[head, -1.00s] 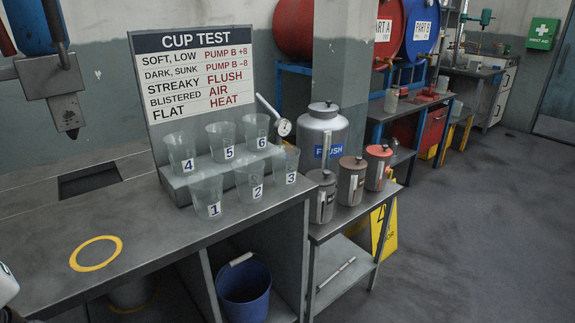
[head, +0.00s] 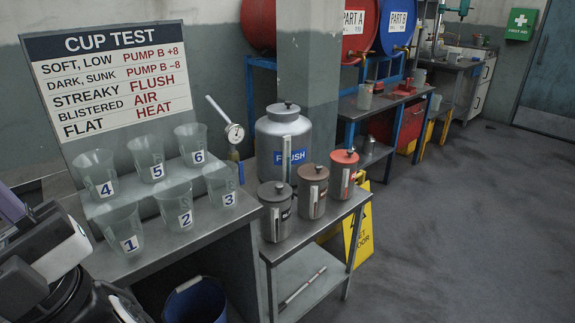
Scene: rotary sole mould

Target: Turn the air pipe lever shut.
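I cannot pick out an air pipe lever in the head view. Dark and light grey parts of my own arm fill the lower left corner, in front of the cup bench. My gripper (head: 40,255) seems to be among these parts, but I cannot make out its two fingertips or anything held. A white dial with a long thin stem (head: 235,133) stands at the bench's right end, above a blue part; I cannot tell that it belongs to an air pipe.
The cup test board (head: 115,75) stands behind several numbered clear cups (head: 122,230). A FLUSH tank (head: 284,135) and three lidded cans (head: 312,190) stand right of them. A yellow floor sign (head: 360,235) stands beyond the low table. Open floor (head: 470,240) lies at right.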

